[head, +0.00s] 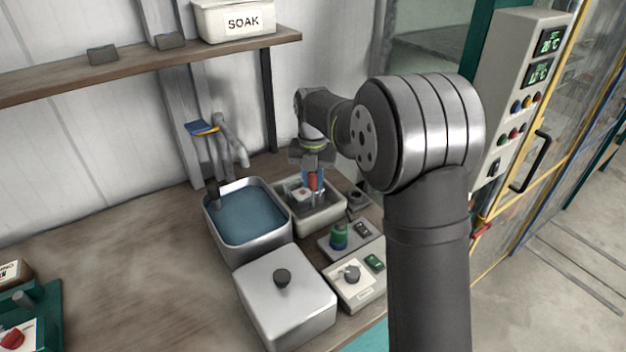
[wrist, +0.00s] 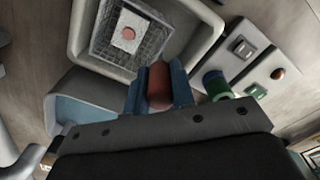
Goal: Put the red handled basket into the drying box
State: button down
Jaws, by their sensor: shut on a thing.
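My gripper (head: 312,172) points down over a cream rectangular tray (head: 322,222) at the back of the bench. Its two blue fingers are shut on a red handle (wrist: 159,88), which also shows in the head view (head: 313,182). A grey mesh basket (wrist: 107,45) with a white, red-spotted piece in it shows within the tray's outline in the wrist view. The join between handle and basket is hidden, and I cannot tell whether the basket touches the tray floor. I cannot tell for sure which thing is the drying box.
A basin of blue liquid (head: 248,215) is left of the tray. A lidded metal box (head: 285,295) is in front. A small control unit with a green knob (head: 338,237) is to the right. A panel with displays (head: 520,95) stands beside a yellow-framed enclosure (head: 560,165).

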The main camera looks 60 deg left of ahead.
jog(key=shift+f, duration=0.25)
jog(key=c, duration=1.2)
grip_release()
jog(key=shift+f, duration=0.1)
jog(key=shift+c, duration=0.2)
notch_tip(320, 180, up, 12)
jog(key=shift+r, duration=0.15)
jog(key=shift+f, duration=4.35)
jog(key=shift+f, duration=0.1)
